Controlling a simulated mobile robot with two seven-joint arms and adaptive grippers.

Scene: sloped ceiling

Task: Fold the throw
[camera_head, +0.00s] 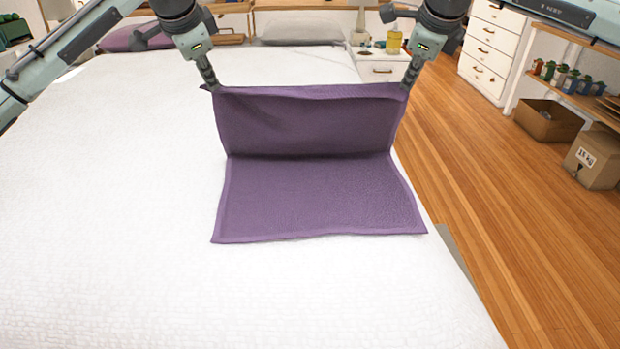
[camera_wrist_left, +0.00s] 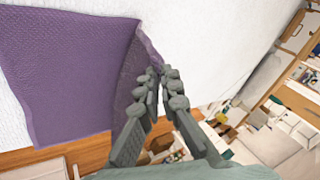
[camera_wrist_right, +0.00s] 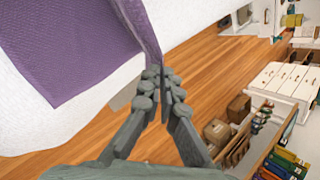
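The purple throw (camera_head: 315,195) lies with its near half flat on the white bed (camera_head: 110,230). Its far half is raised into an upright sheet, with a bend across the middle. My left gripper (camera_head: 214,88) is shut on the raised far left corner. My right gripper (camera_head: 405,88) is shut on the raised far right corner. In the left wrist view the throw (camera_wrist_left: 65,65) runs up into the fingertips, and in the right wrist view the throw (camera_wrist_right: 75,45) does too. The bed behind the raised part is hidden.
A purple pillow (camera_head: 135,38) and a pale pillow (camera_head: 302,31) lie at the bed's head. A white nightstand (camera_head: 385,70) stands beyond. Wood floor (camera_head: 500,190) is right of the bed, with cardboard boxes (camera_head: 592,160) and a shelf further right. The bed's left and near parts are clear.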

